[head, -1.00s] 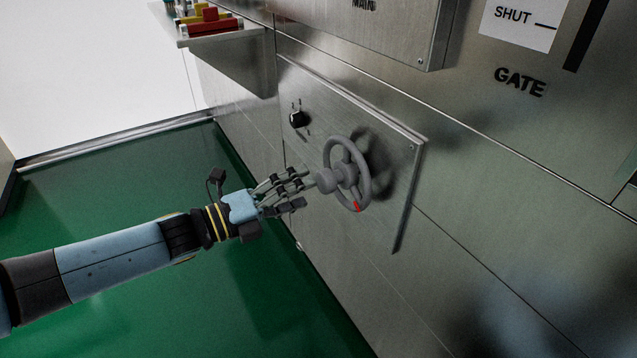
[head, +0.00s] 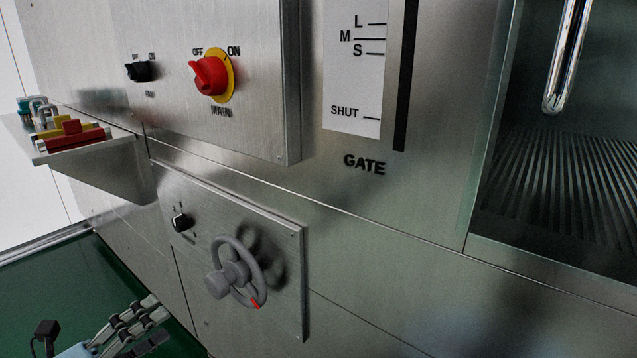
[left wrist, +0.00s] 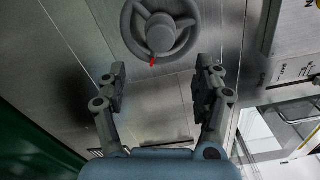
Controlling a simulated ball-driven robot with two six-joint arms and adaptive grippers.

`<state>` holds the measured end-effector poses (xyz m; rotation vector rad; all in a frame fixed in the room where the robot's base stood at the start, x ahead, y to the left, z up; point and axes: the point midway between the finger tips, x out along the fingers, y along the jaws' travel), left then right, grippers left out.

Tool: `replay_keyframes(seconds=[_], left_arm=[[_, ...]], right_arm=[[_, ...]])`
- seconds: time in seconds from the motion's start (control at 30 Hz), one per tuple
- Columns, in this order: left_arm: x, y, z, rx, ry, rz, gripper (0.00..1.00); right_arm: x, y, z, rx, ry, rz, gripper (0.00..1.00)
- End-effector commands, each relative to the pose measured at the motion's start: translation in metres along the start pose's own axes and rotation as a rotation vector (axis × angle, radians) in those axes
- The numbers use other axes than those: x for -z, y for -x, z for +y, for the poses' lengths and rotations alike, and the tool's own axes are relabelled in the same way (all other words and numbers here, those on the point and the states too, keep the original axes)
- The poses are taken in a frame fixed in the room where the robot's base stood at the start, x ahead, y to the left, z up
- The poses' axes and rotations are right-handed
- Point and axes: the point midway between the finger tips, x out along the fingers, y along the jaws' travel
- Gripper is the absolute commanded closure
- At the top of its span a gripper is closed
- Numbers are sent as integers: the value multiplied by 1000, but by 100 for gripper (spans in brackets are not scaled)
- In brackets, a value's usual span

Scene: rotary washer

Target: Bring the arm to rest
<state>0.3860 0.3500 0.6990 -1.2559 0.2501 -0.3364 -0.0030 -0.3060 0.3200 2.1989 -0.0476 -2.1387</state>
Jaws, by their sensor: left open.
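My left gripper (head: 135,330) is at the lower left of the head view, partly cut off by the bottom edge. In the left wrist view my left gripper (left wrist: 160,85) is open, with nothing between its fingers. A grey handwheel (head: 258,270) with a red mark on its rim sits on a steel panel. It also shows in the left wrist view (left wrist: 183,42), beyond the fingertips and apart from them. In the head view the gripper is below and left of the wheel. My right gripper is in neither view.
A small black knob (head: 181,222) sits above the wheel. A red main switch (head: 210,76) and another black knob (head: 140,71) are on the upper box. A shelf (head: 100,150) with coloured items juts out at left. The green floor (head: 60,285) beside the machine is clear.

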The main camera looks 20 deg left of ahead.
Motion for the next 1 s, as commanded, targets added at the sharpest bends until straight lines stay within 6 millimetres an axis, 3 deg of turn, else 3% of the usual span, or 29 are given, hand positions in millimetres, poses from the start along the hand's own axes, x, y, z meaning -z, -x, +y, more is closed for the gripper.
replay_keyframes(seconds=[0.07,0.13,0.27,0.4,0.5,0.6,0.7,0.8,0.9,1.0], left_arm=[[3,-4,-2,8,11,-10,32],[12,-2,12,-16,55,-43,32],[34,21,82,-197,244,-150,32],[82,74,176,-477,604,-323,32],[128,122,228,-669,861,-470,32],[179,176,266,-852,1102,-644,32],[229,233,288,-1015,1303,-841,32],[266,284,297,-1138,1449,-1042,32],[284,324,300,-1210,1539,-1229,32],[289,338,300,-1219,1601,-1358,32]], right_arm=[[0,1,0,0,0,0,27],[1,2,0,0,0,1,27],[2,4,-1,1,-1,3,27],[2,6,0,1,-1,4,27],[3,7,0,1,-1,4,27],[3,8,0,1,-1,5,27],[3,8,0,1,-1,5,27],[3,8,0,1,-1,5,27],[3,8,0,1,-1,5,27],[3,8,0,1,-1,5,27]])
